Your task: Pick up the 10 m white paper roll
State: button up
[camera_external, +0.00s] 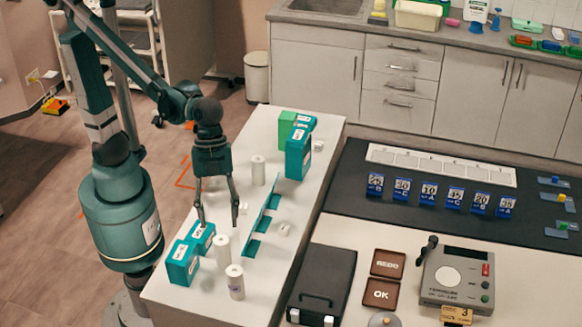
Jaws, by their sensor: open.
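Three white paper rolls stand upright on the white table (180,298). One roll (222,252) is just below my gripper in the picture. Another roll (235,283) stands nearer the front, and a third roll (258,170) stands farther back. Any length marks on them are too small to read, so I cannot tell which is the 10 m roll. My gripper (218,223) points down, open and empty, its fingers spread. Its tips appear close above the table, behind the roll below it; the exact gap cannot be told.
Teal boxes (181,264) stand left of the front rolls. A low teal divider (263,222) stands to their right. More teal and green boxes (298,152) stand at the back. A black case (322,283) and a grey device (458,278) lie on the right-hand counter.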

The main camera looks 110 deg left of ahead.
send_near(223, 262)
jog(key=shift+w+x, duration=0.2)
jog(key=shift+x, duration=0.8)
jog(key=shift+d, duration=0.1)
jog(key=shift+b+x, duration=0.3)
jog(key=shift+x, duration=0.95)
jog(key=shift+f, duration=0.1)
jog(key=shift+b+x, duration=0.7)
jog(key=shift+x, duration=1.75)
jog(key=shift+f, duration=0.1)
jog(key=shift+s, duration=0.1)
jog(key=c, duration=1.1)
